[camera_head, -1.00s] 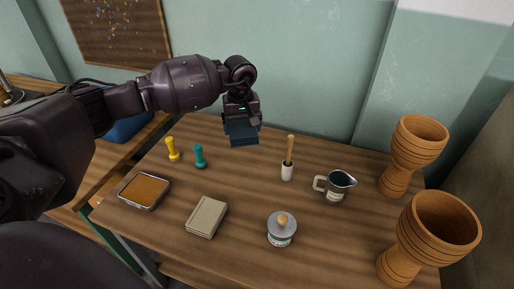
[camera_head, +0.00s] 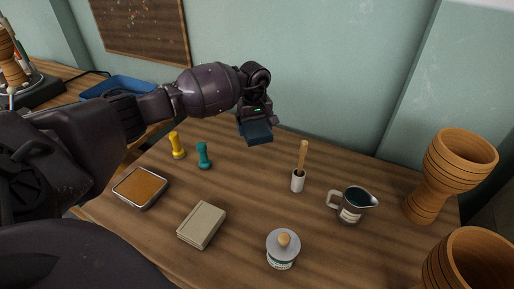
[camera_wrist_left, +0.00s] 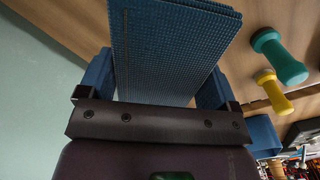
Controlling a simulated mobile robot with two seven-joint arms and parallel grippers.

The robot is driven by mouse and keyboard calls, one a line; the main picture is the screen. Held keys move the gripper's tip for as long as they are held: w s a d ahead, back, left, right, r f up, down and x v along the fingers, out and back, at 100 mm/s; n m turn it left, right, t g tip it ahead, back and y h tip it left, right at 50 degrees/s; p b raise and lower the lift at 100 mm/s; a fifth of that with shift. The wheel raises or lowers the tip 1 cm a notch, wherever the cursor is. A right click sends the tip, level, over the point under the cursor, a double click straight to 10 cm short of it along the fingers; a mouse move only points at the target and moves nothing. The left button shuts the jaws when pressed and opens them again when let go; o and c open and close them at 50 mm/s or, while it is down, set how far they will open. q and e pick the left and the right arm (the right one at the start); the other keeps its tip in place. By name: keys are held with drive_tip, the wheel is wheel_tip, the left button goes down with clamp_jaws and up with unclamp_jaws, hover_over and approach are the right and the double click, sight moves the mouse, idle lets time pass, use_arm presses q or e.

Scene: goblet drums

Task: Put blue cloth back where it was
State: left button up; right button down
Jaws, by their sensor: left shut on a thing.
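My left gripper (camera_head: 256,124) is shut on the blue cloth (camera_head: 257,137), a folded dark blue pad that hangs below the jaws. It is held over the back of the wooden table, near the wall. In the left wrist view the cloth (camera_wrist_left: 165,50) stretches out from between the fingers, with a ribbed weave. A blue tray (camera_head: 117,88) lies on the other table at the back left, partly hidden by my left arm. My right gripper is not in view.
A yellow peg (camera_head: 177,146) and teal peg (camera_head: 204,156) stand left of the cloth. A brush in a white holder (camera_head: 298,183), pitcher (camera_head: 351,205), jar (camera_head: 282,250), beige block (camera_head: 201,225), orange-filled tray (camera_head: 141,187) and wooden goblet drums (camera_head: 451,165) occupy the table (camera_head: 240,200).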

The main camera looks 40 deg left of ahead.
sight(255, 153)
use_arm(q)
wheel_tip(255, 153, down, 4)
drive_tip(key=shift+r, duration=0.2)
drive_tip(key=shift+f+b, duration=0.3)
drive_tip(key=shift+f, duration=0.25)
wheel_tip(255, 153, down, 4)
drive_tip(key=shift+r+b, duration=0.25)
drive_tip(key=shift+b, duration=0.1)
drive_tip(key=shift+f, duration=0.35)
drive_tip(key=shift+r, duration=0.2)
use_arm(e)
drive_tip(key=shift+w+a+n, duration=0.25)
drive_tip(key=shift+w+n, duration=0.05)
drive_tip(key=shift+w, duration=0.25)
use_arm(q)
drive_tip(key=shift+f, duration=0.25)
drive_tip(key=o, duration=0.7)
drive_tip(key=shift+o, duration=0.4)
drive_tip(key=shift+r, duration=0.1)
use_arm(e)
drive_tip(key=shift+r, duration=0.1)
